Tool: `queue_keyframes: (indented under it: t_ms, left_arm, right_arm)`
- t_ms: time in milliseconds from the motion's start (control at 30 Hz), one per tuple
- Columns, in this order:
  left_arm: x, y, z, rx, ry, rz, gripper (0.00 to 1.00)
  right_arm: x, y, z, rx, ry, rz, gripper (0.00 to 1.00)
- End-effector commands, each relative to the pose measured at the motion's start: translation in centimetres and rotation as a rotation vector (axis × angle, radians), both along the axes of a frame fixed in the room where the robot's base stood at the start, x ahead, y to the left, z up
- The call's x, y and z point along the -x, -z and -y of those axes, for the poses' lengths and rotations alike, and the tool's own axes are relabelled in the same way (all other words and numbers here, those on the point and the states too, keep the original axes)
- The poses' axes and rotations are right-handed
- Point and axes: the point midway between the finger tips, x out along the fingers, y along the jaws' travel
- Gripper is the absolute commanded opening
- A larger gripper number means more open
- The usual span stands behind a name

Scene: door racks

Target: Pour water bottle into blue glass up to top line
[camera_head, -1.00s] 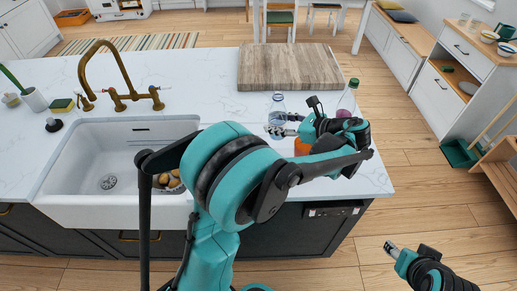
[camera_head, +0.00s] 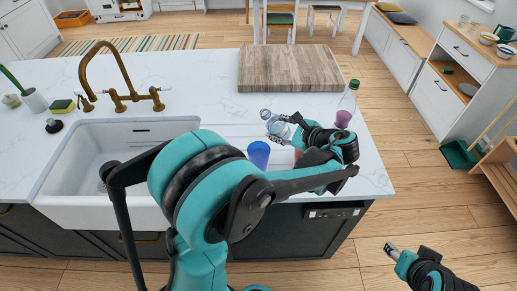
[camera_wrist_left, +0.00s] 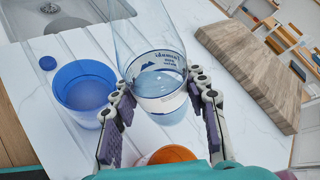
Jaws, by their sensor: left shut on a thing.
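My left gripper (camera_head: 283,133) is shut on the clear water bottle (camera_head: 274,122), with its fingers on both sides of it. The bottle leans to the left in the head view, its top toward the blue glass side. In the wrist view the bottle (camera_wrist_left: 150,40) shows a white and blue label and some water low in it. The blue glass (camera_head: 259,155) stands upright on the counter, left of the gripper; it also shows in the wrist view (camera_wrist_left: 84,92). I see no stream of water. My right gripper (camera_head: 391,249) hangs over the floor, away from the counter; its opening is unclear.
An orange cup (camera_wrist_left: 168,155) is close below the left gripper. A blue cap (camera_wrist_left: 47,62) lies beyond the glass. A green-capped bottle (camera_head: 347,106) stands to the right, a wooden board (camera_head: 290,68) behind. The sink (camera_head: 75,165) is to the left.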

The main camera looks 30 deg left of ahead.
Motion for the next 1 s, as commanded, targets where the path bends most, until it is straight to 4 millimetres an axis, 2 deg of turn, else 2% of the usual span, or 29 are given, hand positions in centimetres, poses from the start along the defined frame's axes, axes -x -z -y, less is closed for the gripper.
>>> queue_keyframes:
  t_ms: [167,467,700,1000]
  left_arm:
    - [0.1,0.0,-0.1,0.028,0.0,0.082,0.05]
    - [-0.5,2.7,0.2,0.077,0.0,0.224,0.05]
    - [-1.2,2.3,0.4,0.111,0.0,0.325,0.05]
    - [-1.3,2.3,0.4,0.116,0.0,0.34,0.05]
  right_arm:
    - [0.0,0.0,0.0,0.0,0.0,0.0,0.49]
    - [0.0,2.3,0.0,0.0,0.0,0.0,0.49]
    - [0.0,2.2,0.0,0.0,0.0,0.0,0.49]
    - [0.0,2.3,0.0,0.0,0.0,0.0,0.49]
